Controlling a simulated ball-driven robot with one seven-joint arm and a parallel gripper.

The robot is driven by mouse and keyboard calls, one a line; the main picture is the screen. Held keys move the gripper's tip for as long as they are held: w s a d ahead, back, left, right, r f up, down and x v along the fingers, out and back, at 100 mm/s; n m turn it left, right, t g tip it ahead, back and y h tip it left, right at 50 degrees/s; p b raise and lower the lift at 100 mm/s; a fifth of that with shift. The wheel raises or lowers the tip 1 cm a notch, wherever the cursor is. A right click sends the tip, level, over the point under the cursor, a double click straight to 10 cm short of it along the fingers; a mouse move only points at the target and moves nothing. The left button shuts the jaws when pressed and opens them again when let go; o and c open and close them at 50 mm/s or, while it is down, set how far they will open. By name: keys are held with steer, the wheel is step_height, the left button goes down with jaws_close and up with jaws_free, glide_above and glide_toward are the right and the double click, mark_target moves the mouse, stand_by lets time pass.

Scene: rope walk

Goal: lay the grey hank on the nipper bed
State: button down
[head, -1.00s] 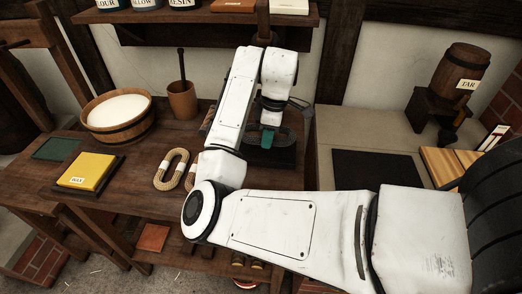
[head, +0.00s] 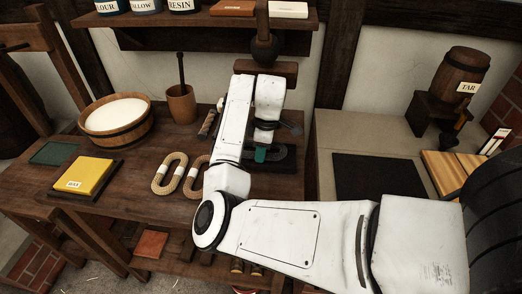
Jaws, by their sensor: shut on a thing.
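The grey hank (head: 285,151) is a dark grey loop at the back right of the wooden bench, partly hidden by my arm. My gripper (head: 261,153), with green fingertips, is shut on its left part. The hank is at the black nipper bed (head: 284,165), over its top. I cannot tell whether it rests on the bed fully or is still held slightly above it. A wooden block (head: 278,68) on a post hangs above, behind my arm.
Tan rope hanks (head: 169,173) lie left of my arm. A tub of white stuff (head: 116,118), a brown pot (head: 182,103) and a yellow wax block (head: 82,172) stand further left. A stone ledge with a dark plate (head: 378,174) and a tar barrel (head: 459,73) is right.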

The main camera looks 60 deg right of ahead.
steer(key=c, duration=0.9)
jaws_free()
steer(key=shift+c, duration=0.2)
steer(key=shift+s+r+p, duration=0.7)
steer(key=shift+r+p, duration=5.3)
steer(key=shift+p, duration=0.25)
steer(key=s+a+f+m+h, duration=0.1)
steer(key=s+a+f, duration=0.1)
steer(key=s+a, duration=0.1)
steer(key=s+a+f+m+h, duration=0.1)
steer(key=s+a+f, duration=0.2)
steer(key=a, duration=0.3)
steer(key=s+a+f+m+h, duration=0.1)
steer(key=s+a+f, duration=0.2)
steer(key=s+a, duration=0.1)
steer(key=shift+a, duration=0.65)
steer(key=s+a+f+m+y, duration=0.1)
steer(key=s+a+f+y, duration=0.1)
steer(key=s+a, duration=0.5)
steer(key=a, duration=0.5)
steer(key=shift+f+m, duration=0.25)
steer(key=shift+m, duration=0.05)
